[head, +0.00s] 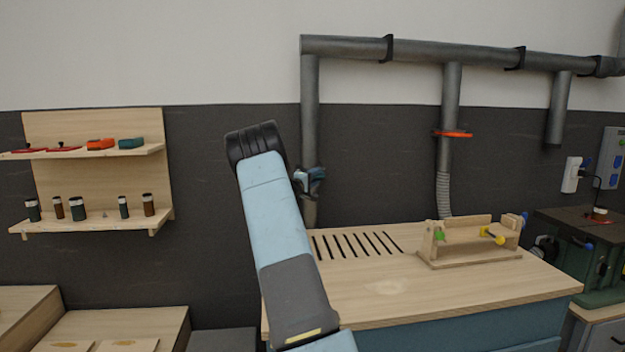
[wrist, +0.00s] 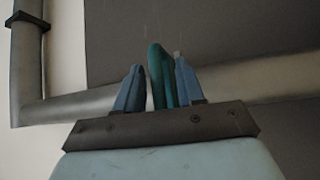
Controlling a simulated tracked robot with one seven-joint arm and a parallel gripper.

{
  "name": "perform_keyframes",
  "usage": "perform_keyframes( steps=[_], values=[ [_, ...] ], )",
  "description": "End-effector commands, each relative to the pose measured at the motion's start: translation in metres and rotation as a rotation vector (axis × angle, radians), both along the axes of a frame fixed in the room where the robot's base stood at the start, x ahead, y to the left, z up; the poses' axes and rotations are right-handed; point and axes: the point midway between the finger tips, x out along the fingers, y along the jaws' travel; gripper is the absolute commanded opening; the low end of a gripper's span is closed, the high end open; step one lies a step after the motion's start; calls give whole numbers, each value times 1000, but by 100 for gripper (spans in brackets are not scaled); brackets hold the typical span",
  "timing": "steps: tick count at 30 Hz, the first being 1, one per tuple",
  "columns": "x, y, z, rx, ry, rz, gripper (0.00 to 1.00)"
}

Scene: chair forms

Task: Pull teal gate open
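The teal gate shows in the wrist view as a rounded upright teal plate (wrist: 160,75) between my two blue fingers. My gripper (wrist: 160,84) has its fingers on either side of the plate. A narrow gap shows between the left finger and the plate; the right finger is very close to it, and I cannot tell whether they touch. In the head view my gripper (head: 312,178) is at the left vertical duct (head: 310,100), partly behind my arm. There the gate is mostly hidden and hard to tell from the fingers.
A grey duct (head: 345,47) runs along the wall. An orange-red gate (head: 453,133) sits on the middle drop pipe. Below is a slotted workbench (head: 390,290) with a wooden jig (head: 470,258). Wall shelves (head: 90,222) with jars are at left.

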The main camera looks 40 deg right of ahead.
Motion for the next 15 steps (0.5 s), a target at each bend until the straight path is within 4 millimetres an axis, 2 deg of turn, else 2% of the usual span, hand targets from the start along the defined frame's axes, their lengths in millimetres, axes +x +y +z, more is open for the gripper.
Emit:
perform_keyframes(
  steps=[6, 15],
  values=[
    [0, 0, 0, 0, 0, 0, 37],
    [0, 0, 0, 1, 0, 0, 8]
  ],
)
